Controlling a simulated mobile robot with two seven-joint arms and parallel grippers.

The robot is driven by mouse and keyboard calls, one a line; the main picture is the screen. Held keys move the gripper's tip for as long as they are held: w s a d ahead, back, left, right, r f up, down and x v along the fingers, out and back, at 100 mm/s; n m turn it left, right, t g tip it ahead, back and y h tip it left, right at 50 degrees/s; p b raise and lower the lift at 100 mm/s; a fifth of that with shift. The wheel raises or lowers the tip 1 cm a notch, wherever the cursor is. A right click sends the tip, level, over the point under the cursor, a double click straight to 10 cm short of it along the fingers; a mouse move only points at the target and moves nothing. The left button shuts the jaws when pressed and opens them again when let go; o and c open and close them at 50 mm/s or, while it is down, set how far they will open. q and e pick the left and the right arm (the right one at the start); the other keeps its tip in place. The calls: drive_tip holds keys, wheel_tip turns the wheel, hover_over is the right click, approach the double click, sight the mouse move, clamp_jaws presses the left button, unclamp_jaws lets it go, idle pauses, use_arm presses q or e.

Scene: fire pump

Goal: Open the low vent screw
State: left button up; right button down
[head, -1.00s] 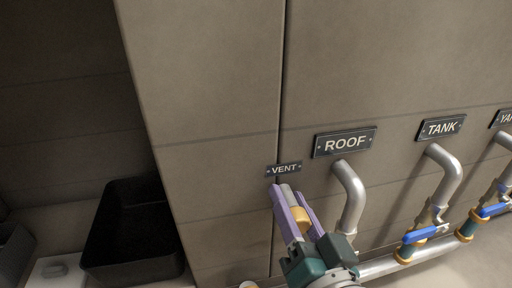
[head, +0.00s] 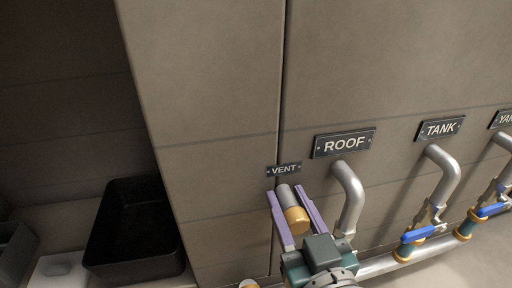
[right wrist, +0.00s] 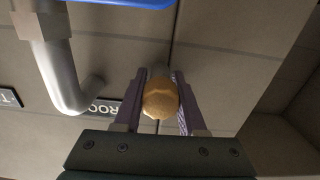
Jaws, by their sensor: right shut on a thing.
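The vent screw has a grey stem and a brass-coloured knob (head: 297,218) and sticks out from the wall below the VENT label (head: 284,169). My right gripper (head: 286,193) reaches up from below, with one purple finger on each side of the screw, and is shut on it. In the right wrist view the knob (right wrist: 160,98) sits between the two fingers, and the stem behind it is partly hidden. My left gripper is not in view.
A silver pipe (head: 350,195) under the ROOF label (head: 344,143) stands close to the right of my gripper. Further right are pipes with blue valve handles (head: 419,233). A black bin (head: 132,232) is at lower left. The wall left of the screw is clear.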

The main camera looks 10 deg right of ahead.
sight(300, 226)
drive_tip(key=shift+w+r, duration=0.1)
drive_tip(key=shift+r, duration=0.2)
drive_tip(key=c, duration=0.9)
unclamp_jaws()
drive_tip(key=shift+c, duration=0.2)
drive_tip(key=o, duration=0.5)
drive_tip(key=shift+f, duration=0.2)
drive_tip(key=shift+c, duration=0.2)
drive_tip(key=shift+s, duration=0.35)
drive_tip(key=s+p, duration=0.3)
drive_tip(key=s, duration=0.6)
drive_tip(key=shift+s+d, duration=0.15)
drive_tip(key=shift+s, duration=0.1)
drive_tip(key=shift+p, duration=0.3)
